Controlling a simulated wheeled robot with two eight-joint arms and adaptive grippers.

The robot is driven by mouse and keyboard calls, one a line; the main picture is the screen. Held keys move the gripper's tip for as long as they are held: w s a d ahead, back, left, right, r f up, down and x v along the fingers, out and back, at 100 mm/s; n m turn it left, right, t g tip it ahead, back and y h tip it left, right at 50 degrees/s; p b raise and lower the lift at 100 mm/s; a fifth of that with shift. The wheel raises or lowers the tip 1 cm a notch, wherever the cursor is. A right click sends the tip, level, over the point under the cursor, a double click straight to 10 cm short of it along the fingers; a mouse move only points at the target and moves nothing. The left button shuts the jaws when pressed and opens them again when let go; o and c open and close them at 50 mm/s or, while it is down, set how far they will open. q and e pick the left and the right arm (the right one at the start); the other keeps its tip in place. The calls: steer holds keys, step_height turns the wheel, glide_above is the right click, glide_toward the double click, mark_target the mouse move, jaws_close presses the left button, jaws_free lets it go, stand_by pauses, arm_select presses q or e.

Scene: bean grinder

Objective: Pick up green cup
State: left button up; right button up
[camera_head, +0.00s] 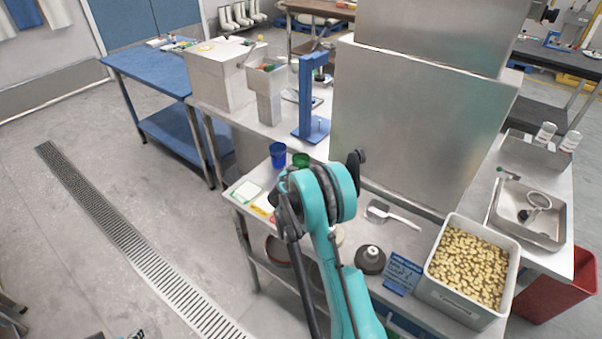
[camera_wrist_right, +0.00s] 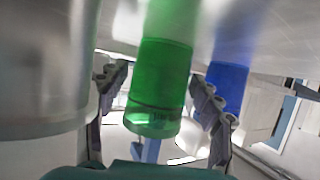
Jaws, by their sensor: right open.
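The green cup (camera_head: 301,160) stands on the steel table, just beyond my right arm in the head view and partly hidden by it. It also shows large in the right wrist view (camera_wrist_right: 160,88). My right gripper (camera_wrist_right: 158,82) is open, with one finger on each side of the green cup; I cannot tell whether either finger touches it. In the head view my own arm hides most of this gripper. A blue cup (camera_head: 278,155) stands close to the left of the green cup and shows behind the right finger in the wrist view (camera_wrist_right: 228,84). My left gripper is not in view.
A large steel housing (camera_head: 415,130) rises to the right of the cups. A blue stand (camera_head: 310,100) is behind them. A scoop (camera_head: 390,215), a dark round-based item (camera_head: 370,260) and a bin of beans (camera_head: 440,292) are at the right. Cards (camera_head: 246,191) lie at the left front.

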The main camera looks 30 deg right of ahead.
steer(key=shift+w+d+f, duration=0.2)
steer(key=shift+w+d, duration=0.15)
steer(key=c, duration=0.9)
steer(key=shift+r, duration=0.1)
